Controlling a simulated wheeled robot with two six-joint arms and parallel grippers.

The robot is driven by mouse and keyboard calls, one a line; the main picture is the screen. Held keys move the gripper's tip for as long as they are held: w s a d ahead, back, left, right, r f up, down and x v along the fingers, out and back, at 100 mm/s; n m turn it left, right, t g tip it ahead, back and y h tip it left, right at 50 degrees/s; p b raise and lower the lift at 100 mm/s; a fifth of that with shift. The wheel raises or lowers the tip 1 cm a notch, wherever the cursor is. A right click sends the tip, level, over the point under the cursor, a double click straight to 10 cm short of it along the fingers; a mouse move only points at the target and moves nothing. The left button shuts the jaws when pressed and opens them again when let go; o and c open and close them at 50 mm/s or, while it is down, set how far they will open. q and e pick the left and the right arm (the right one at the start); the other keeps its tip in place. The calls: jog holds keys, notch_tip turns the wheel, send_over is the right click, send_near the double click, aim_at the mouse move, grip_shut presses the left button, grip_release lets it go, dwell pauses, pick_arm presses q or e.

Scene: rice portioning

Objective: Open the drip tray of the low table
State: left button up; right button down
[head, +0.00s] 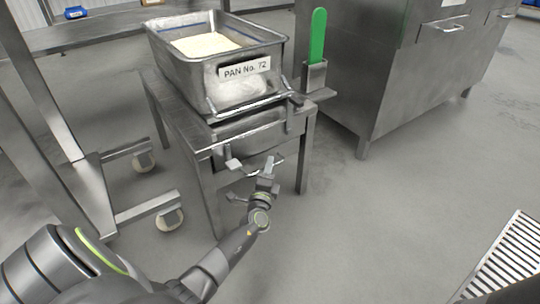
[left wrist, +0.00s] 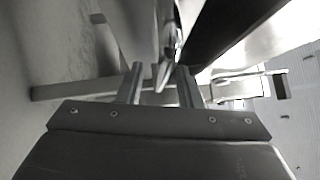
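The low table (head: 162,98) is grey metal and stands in the middle of the head view. Its drip tray sits under the top, partly hidden by my arm, with a thin bar handle (head: 280,160) at the front. My left gripper (head: 268,167) is at this handle. In the left wrist view the two fingers (left wrist: 161,85) are apart, with a narrow metal bar (left wrist: 166,55) between them and gaps beside it. I cannot tell if a finger touches it. The tray looks pushed in. My right gripper is not in view.
A deep pan (head: 210,85) labelled "PAN No. 72" with white contents stands on the table. A green-handled tool (head: 317,38) sits in a holder at its right. A steel cabinet (head: 400,75) stands behind right. A wheeled frame (head: 80,180) is left.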

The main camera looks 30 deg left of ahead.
pick_arm(q)
jog(key=shift+w, duration=0.25)
grip_shut()
jog(key=shift+s, duration=0.1)
